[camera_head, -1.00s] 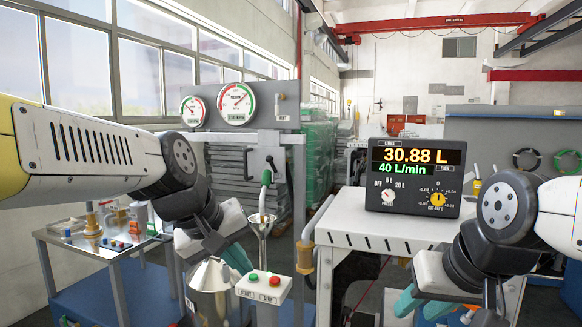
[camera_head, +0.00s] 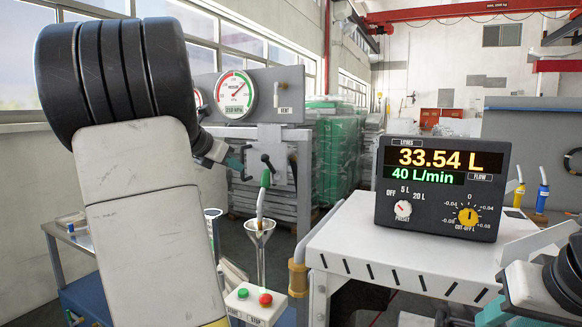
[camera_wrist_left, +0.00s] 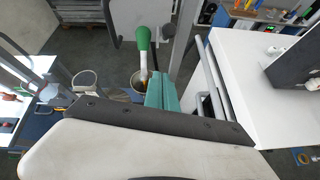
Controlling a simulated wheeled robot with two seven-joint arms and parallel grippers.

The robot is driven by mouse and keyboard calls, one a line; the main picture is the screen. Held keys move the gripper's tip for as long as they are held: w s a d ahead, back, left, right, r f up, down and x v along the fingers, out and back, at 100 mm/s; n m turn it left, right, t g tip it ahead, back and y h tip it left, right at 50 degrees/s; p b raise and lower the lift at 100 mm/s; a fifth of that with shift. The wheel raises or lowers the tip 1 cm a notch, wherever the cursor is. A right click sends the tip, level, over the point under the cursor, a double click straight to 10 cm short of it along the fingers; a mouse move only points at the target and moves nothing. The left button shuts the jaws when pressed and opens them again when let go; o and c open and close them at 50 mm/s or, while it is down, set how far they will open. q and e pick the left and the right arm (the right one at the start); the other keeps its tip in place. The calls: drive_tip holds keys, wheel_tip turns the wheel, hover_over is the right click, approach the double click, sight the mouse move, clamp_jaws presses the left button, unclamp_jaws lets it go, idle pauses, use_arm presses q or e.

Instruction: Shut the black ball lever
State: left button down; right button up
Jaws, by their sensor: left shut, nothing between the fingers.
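A black lever with a ball end (camera_head: 266,159) shows below the gauge panel, just above the green-topped nozzle.
The green-topped nozzle (camera_head: 263,190) stands in a metal funnel (camera_head: 260,234). A button box (camera_head: 256,303) with green and red buttons is below. A display (camera_head: 440,188) on a white bench (camera_head: 345,250) reads 33.54 L and 40 L/min. A gauge (camera_head: 235,95) is on the panel.

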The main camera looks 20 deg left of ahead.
use_arm(q)
approach(271, 167)
drive_tip(key=w+f, duration=0.4)
drive_tip(key=shift+w+a+f, duration=0.2)
drive_tip(key=shift+w+a, duration=0.05)
idle(0.3)
drive_tip(key=shift+w+d+r, duration=0.1)
drive_tip(key=shift+r, duration=0.05)
